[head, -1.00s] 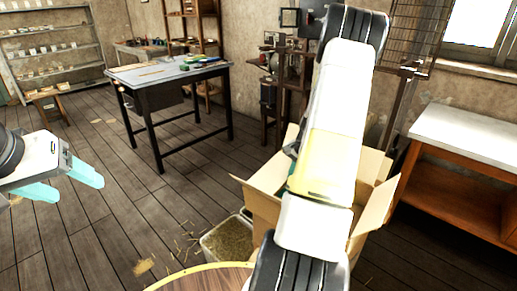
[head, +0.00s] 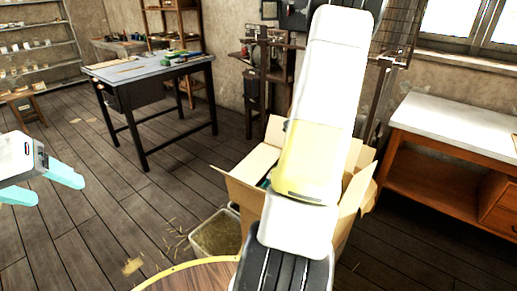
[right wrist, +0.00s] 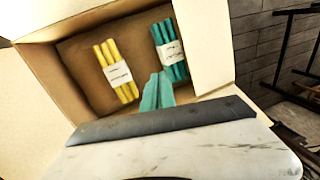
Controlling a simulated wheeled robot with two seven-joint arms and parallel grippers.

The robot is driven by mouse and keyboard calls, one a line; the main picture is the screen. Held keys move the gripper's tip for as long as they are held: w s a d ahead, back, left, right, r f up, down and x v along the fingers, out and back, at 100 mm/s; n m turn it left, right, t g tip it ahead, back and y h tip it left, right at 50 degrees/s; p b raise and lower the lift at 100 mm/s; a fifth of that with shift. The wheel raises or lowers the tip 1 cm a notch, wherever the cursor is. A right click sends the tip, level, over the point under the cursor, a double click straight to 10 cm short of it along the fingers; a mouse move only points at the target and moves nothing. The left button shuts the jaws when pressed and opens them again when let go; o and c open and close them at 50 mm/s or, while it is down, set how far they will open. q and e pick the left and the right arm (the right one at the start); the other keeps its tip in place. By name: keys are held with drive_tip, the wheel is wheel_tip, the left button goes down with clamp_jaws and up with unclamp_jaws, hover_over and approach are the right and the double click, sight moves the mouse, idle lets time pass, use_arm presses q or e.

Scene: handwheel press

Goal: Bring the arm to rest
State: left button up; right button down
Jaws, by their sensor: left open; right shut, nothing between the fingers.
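My left gripper (head: 58,191) is at the left edge of the head view, its two teal fingers apart and empty, over bare floor. My right arm (head: 315,130) runs down the middle of the head view, in front of an open cardboard box (head: 245,190). The right gripper cannot be made out there. In the right wrist view, my right gripper (right wrist: 157,92) has its teal fingers together with nothing between them. They point toward the inside of the box (right wrist: 75,80), which holds a yellow bundle (right wrist: 117,70) and a teal bundle (right wrist: 170,50) with white labels.
A straw-filled bin (head: 217,235) stands beside the box, with a round wooden top (head: 195,277) in front. A work table (head: 150,72) stands at the back left and a white-topped bench (head: 460,128) at the right. The floor between is largely clear.

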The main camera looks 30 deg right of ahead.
drive_tip(key=s+a+r+n+t, duration=0.15)
drive_tip(key=a+r+n, duration=0.45)
drive_tip(key=a+r, duration=0.95)
drive_tip(key=s+a+r+n+t, duration=0.1)
drive_tip(key=s+a+r+n, duration=0.2)
drive_tip(key=s+a, duration=0.4)
drive_tip(key=s+a+r+n+t+y, duration=0.1)
drive_tip(key=s+a+r+n, duration=0.3)
drive_tip(key=s+a, duration=0.3)
drive_tip(key=a+n, duration=0.1)
drive_tip(key=a, duration=0.1)
drive_tip(key=shift+a, duration=0.4)
